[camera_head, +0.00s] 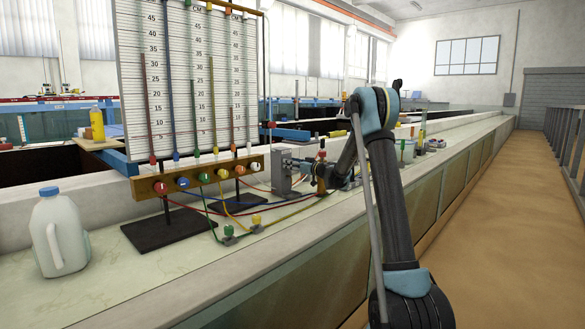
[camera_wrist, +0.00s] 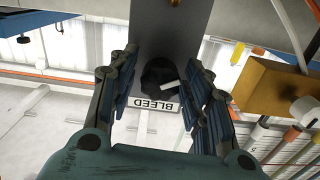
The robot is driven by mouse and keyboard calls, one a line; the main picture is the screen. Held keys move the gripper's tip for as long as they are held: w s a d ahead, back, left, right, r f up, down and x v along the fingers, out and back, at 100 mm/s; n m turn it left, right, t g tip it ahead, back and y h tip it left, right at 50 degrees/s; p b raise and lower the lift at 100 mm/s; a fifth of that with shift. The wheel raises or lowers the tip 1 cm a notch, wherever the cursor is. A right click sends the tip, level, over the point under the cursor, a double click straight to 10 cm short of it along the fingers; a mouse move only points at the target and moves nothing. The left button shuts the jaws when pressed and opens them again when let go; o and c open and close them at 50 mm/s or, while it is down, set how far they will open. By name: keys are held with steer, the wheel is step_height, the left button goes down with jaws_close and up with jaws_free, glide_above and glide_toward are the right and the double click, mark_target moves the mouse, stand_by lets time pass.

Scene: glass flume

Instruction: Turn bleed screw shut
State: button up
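The bleed screw (camera_wrist: 156,76) is a black round knob with a white pointer, set on a grey panel (camera_wrist: 168,25). A white label reading BLEED (camera_wrist: 153,104) sits beside it in the wrist view. My gripper (camera_wrist: 160,88) is open, with one finger on each side of the knob and gaps showing between fingers and knob. In the head view my gripper (camera_head: 312,172) reaches from the right to the grey block (camera_head: 283,168); the knob itself cannot be made out there.
A manometer board (camera_head: 190,75) with colored tubes stands left of the block, above a wooden manifold (camera_head: 197,177). Colored hoses (camera_head: 232,212) run over the ledge. A white jug (camera_head: 60,235) stands at the front left. In the wrist view a wooden block (camera_wrist: 275,88) is at the right.

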steer(key=shift+d, duration=0.1)
steer(key=c, duration=0.7)
steer(key=shift+o, duration=0.2)
steer(key=shift+m, duration=0.4)
steer(key=m, duration=0.4)
steer(key=shift+m, duration=0.4)
steer(key=m, duration=0.5)
steer(key=shift+w, duration=0.1)
steer(key=m, duration=0.6)
steer(key=shift+m, duration=0.4)
steer(key=m, duration=0.6)
steer(key=shift+d+f, duration=0.1)
steer(key=shift+m, duration=0.4)
